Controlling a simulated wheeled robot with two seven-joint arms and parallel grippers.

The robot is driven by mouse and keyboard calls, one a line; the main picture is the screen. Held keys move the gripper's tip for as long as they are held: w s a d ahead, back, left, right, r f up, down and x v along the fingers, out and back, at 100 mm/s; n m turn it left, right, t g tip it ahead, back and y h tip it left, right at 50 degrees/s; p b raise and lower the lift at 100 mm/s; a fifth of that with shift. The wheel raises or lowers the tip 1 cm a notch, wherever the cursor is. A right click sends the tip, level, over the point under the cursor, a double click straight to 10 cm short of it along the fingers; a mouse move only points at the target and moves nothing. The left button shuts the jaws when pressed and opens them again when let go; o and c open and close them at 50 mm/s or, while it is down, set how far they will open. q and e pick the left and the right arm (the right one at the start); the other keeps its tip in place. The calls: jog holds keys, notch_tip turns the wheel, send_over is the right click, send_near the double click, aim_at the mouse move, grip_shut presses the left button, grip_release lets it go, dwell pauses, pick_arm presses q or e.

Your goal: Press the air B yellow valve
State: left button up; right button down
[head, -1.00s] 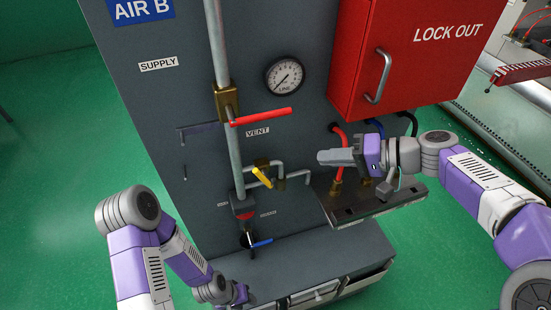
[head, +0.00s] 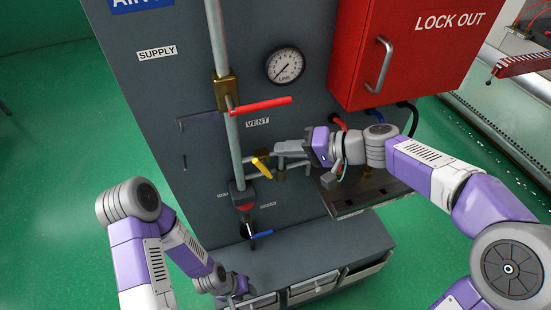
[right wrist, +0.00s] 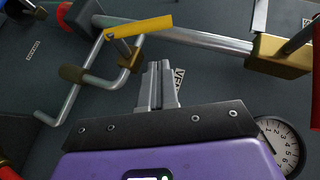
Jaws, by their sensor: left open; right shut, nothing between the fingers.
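The yellow valve handle (head: 262,168) sits on a small bent pipe below the VENT label of the grey AIR B panel. It also shows in the right wrist view (right wrist: 138,27), just beyond the fingertips. My right gripper (head: 278,149) is shut and empty, a little right of and above the handle in the head view. In the right wrist view its fingers (right wrist: 159,66) are together and appear apart from the handle. My left gripper (head: 240,292) is open, low by the cabinet base, and partly hidden by its own arm.
A red lever (head: 262,104) and a pressure gauge (head: 285,66) are above the valve. A blue-handled valve (head: 259,235) is below it. The red LOCK OUT box (head: 400,50) is at upper right, with a dark shelf (head: 350,203) and hoses below it.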

aim_at(263, 169)
jog(key=a, duration=0.1)
jog(key=s+f, duration=0.1)
jog(key=s+a, duration=0.1)
jog(key=shift+a+f, duration=0.25)
jog(key=shift+a, duration=0.1)
jog(key=shift+a, duration=0.1)
